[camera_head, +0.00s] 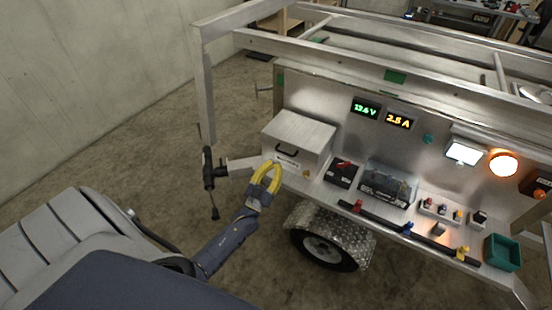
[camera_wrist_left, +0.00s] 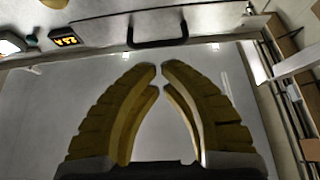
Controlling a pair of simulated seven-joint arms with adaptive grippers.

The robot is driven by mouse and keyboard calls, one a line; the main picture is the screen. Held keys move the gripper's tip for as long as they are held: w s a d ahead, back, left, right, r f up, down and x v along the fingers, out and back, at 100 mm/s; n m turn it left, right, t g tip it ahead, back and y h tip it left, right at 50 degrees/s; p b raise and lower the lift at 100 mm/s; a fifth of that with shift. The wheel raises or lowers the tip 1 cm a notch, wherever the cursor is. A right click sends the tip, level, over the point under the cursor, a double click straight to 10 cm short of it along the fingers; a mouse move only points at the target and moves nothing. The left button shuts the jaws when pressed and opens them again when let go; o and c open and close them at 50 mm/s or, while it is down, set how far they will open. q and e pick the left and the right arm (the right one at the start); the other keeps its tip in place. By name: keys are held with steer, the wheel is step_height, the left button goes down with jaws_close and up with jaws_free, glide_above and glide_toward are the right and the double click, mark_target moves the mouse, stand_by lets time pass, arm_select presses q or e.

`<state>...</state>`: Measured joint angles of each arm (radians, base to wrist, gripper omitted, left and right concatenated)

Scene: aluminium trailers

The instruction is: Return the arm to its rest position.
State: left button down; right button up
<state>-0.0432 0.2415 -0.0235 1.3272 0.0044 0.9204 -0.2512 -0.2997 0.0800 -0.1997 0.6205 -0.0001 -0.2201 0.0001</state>
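My left gripper (camera_head: 274,166) has yellow fingers and hangs in front of the silver box with a black handle (camera_head: 303,131). In the left wrist view its two curved fingers (camera_wrist_left: 160,72) lean towards each other, with a narrow gap between the tips and nothing held there. The black handle (camera_wrist_left: 157,43) shows beyond the tips; I see no contact with it. My left forearm (camera_head: 228,243) reaches up from the bottom of the head view. My right gripper is in neither view.
The trailer's metal frame (camera_head: 400,75) rises over the box. The shelf carries a clear-lidded box (camera_head: 388,187) and a green tray (camera_head: 502,252). A hitch jack (camera_head: 209,170) stands left of my gripper, and a wheel (camera_head: 327,247) sits below right. Concrete floor (camera_head: 130,160) is open at left.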

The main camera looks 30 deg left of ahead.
arm_select(q)
step_height(320, 180, down, 20)
steer(key=s+d+m+g+h, duration=0.1)
steer(key=s+d+m+g, duration=0.1)
steer(key=g, duration=0.4)
steer(key=s+d+f+g, duration=0.1)
steer(key=s+f+g, duration=0.2)
steer(key=s+f, duration=0.45)
steer(key=s+d+f+g, duration=0.1)
steer(key=s+f+g, duration=0.3)
steer(key=f, duration=0.6)
steer(key=s+d+f+m+g, duration=0.1)
steer(key=s+f+g, duration=0.2)
steer(key=s+f, duration=0.45)
steer(key=s+d+f+g, duration=0.15)
steer(key=s+f, duration=0.35)
steer(key=s, duration=0.5)
steer(key=s+d+f+g, duration=0.2)
steer(key=s, duration=0.9)
steer(key=s+d+f+m+g, duration=0.1)
steer(key=s+d+f+g, duration=0.1)
steer(key=s, duration=0.9)
steer(key=shift+s+d+f+g, duration=0.15)
steer(key=shift+d+f+g, duration=0.2)
steer(key=shift+d+g, duration=0.1)
